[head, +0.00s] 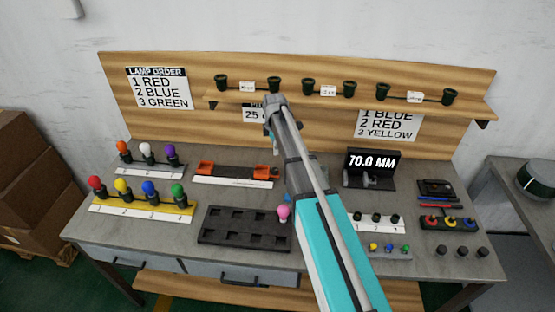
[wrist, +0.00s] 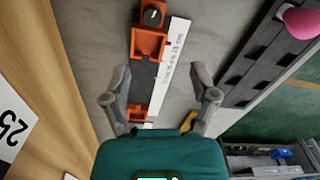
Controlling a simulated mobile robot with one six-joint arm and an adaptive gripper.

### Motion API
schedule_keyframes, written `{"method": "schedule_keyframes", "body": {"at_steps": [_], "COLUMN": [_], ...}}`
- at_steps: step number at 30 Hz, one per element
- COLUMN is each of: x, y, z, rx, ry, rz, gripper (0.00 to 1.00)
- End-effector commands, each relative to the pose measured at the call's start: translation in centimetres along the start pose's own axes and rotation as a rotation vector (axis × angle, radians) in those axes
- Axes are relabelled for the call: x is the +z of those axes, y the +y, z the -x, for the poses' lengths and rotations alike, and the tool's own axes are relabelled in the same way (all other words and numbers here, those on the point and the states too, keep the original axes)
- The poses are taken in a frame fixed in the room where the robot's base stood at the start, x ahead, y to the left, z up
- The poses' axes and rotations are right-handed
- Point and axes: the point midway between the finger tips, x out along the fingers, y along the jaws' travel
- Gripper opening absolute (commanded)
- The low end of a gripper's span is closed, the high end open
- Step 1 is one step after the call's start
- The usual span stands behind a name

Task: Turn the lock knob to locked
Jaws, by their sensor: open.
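The lock knob (wrist: 152,15) is a small round black knob with a pale mark, on the orange end block (wrist: 149,42) of a clamp-like fixture at the top of the wrist view. Whether its mark stands at locked cannot be read. The fixture's other orange block (wrist: 138,112) is lower in that view, with a dark bar between them. In the head view the fixture (head: 204,168) lies mid-table, its right end close to my arm. My gripper (wrist: 160,78) is open and empty, its fingers apart above the fixture, with the knob beyond the fingertips.
A white label strip (wrist: 175,60) lies along the fixture. A black slotted tray (head: 245,228) with a pink lamp (head: 283,213) stands in front. Coloured lamps in racks (head: 140,208) stand left. The wooden back board (head: 180,75) with its shelf rises behind.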

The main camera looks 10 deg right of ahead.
Motion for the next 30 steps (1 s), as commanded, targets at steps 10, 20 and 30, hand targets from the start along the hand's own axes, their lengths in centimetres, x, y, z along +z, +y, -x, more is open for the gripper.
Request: {"method": "schedule_keyframes", "body": {"at_steps": [10,20,30], "x": [0.8,1.4,1.5], "y": [0.9,0.9,0.9], "z": [0.4,0.1,-1.8], "rx": [0.000,0.000,0.000], "ry": [0.000,0.000,0.000], "rz": [0.040,0.030,0.028], "gripper": [0.76,0.76,0.76]}}
